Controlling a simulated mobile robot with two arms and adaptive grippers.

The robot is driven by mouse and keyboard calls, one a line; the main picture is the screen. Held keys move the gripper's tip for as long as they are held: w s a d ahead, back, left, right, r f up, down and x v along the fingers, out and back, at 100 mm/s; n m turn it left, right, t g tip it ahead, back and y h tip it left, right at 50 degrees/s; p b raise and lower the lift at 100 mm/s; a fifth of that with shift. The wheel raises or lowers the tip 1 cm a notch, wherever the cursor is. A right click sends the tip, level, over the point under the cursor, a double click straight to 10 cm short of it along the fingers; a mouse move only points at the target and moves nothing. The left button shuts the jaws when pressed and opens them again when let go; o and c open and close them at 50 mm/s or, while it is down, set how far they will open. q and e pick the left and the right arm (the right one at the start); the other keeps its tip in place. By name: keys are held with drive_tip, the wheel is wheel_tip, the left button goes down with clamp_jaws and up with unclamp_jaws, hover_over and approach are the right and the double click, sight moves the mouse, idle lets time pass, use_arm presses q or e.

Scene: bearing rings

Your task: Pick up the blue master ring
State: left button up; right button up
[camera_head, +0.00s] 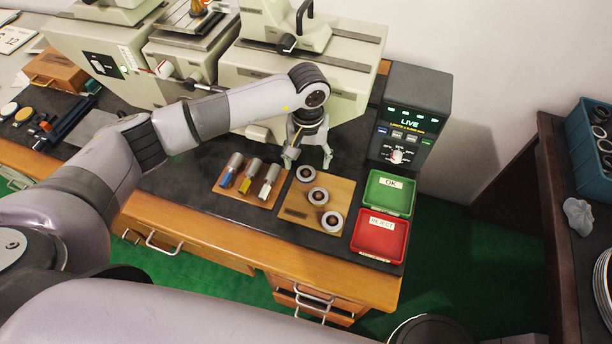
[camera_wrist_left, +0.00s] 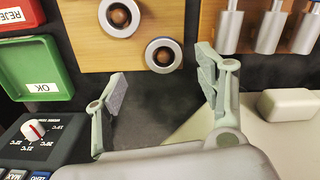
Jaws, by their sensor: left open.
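Three steel-grey rings with dark centres and brown cores sit on a wooden board (camera_head: 341,190): a back ring (camera_head: 306,173), a middle ring (camera_head: 318,196) and a front ring (camera_head: 331,221). The wrist view shows the back ring (camera_wrist_left: 163,55) and the middle ring (camera_wrist_left: 119,17). My left gripper (camera_head: 308,159) is open and empty, pointing down just behind the board. In the wrist view its fingers (camera_wrist_left: 160,85) stand apart, with the back ring beyond the gap. My right gripper is out of view.
A wooden rack (camera_head: 226,188) holds three cylindrical gauges, one with a blue end and one with a yellow end. A green OK tray (camera_head: 388,211) and a red REJECT tray (camera_head: 378,247) stand right. A control box (camera_head: 415,100) and machines stand behind.

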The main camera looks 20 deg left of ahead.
sight(306, 173)
use_arm(q)
drive_tip(key=shift+a+f+b, duration=0.15)
drive_tip(key=shift+f+b, duration=0.5)
drive_tip(key=shift+f, duration=2.05)
drive_tip(key=shift+c, duration=0.3)
drive_tip(key=c, duration=1.3)
drive_tip(key=shift+r, duration=0.1)
